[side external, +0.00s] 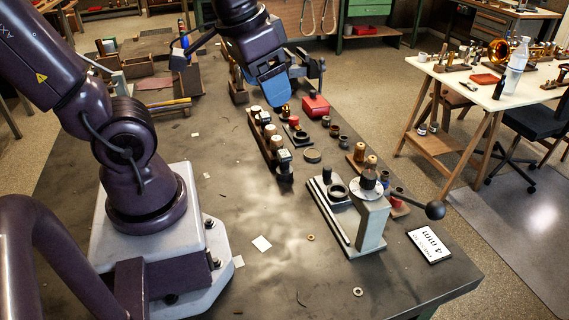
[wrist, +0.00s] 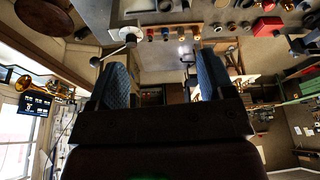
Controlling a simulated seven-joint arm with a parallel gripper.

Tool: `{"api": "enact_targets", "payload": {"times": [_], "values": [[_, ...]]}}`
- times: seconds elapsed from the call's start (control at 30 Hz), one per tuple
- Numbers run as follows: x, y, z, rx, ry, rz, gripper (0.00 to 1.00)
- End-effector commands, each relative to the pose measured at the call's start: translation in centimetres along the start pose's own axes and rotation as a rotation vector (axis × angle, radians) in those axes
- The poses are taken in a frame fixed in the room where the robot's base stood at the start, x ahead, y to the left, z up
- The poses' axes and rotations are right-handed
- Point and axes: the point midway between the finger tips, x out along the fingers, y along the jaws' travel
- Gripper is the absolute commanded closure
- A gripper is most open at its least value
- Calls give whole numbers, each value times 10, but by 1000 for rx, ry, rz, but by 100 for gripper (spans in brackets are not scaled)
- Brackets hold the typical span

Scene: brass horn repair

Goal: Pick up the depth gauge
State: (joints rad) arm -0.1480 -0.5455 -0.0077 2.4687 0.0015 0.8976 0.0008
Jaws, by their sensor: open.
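I cannot tell for certain which thing is the depth gauge. A small dark piece with a pale top (side external: 283,157) stands at the near end of a wooden rack (side external: 268,143) on the bench and may be it. My gripper (side external: 273,101) hangs above the bench near the far end of this rack, its blue fingers partly overlapping the things behind. In the wrist view my gripper (wrist: 160,80) has its two blue fingers wide apart, with nothing held between them. Small parts on the bench show beyond the fingertips.
A red box (side external: 315,106) and several small pots lie right of the rack. A press with a ball-ended lever (side external: 434,210) stands nearer, beside a "4 mm" card (side external: 429,245). Wooden trays (side external: 160,90) fill the far left. The bench's near middle is mostly clear.

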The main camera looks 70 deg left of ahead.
Motion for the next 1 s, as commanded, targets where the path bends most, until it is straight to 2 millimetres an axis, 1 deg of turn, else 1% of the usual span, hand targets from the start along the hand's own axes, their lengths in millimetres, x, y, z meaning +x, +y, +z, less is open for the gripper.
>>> {"api": "enact_targets", "payload": {"times": [0.03,0.1,0.27,0.4,0.47,0.5,0.6,0.7,0.8,0.93,1.0], "values": [[14,-11,-5,-33,-63,-16,25],[32,-26,-12,-36,-130,-29,25],[77,-63,-24,45,-261,-17,25],[121,-96,-28,184,-343,35,25],[140,-109,-28,262,-364,65,25],[152,-117,-28,322,-372,86,25],[177,-134,-30,495,-371,133,25],[187,-139,-40,673,-340,149,25],[186,-143,-50,807,-307,143,25],[188,-143,-51,902,-295,150,25],[194,-143,-48,918,-297,156,25]]}}
